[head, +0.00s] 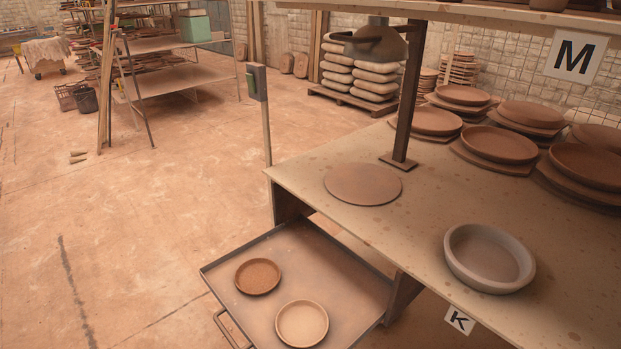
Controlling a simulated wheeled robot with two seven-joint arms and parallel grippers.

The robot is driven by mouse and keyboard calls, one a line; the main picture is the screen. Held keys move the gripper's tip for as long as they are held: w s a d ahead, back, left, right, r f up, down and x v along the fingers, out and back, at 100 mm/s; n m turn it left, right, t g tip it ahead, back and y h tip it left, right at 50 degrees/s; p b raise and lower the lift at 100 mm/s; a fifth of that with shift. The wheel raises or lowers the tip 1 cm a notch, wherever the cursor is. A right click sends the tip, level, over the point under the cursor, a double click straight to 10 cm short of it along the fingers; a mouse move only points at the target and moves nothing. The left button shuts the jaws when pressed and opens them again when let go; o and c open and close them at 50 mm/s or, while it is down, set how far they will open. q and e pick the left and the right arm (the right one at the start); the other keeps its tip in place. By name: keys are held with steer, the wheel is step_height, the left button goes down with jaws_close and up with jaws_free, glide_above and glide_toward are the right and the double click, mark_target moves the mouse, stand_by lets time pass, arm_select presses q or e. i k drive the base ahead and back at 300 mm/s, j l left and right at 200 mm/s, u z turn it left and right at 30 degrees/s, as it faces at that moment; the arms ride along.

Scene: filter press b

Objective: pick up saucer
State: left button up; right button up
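Two small round saucer-like dishes lie in the open drawer tray below the table. The darker brown saucer (257,276) is at the left, and a paler tan saucer (301,324) is nearer, to its right. They lie apart, both flat and facing up. I cannot tell which one the task means. Neither of my grippers shows in the head view.
The pulled-out tray (340,270) has a raised rim and a front handle (225,328). Above it, the table (400,235) bears a flat disc (362,184), a grey bowl (489,258), a post (404,100) and several stacked plates (499,144). Open floor (120,230) lies left.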

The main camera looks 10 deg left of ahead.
mark_target(255, 277)
steer(key=u, duration=0.85)
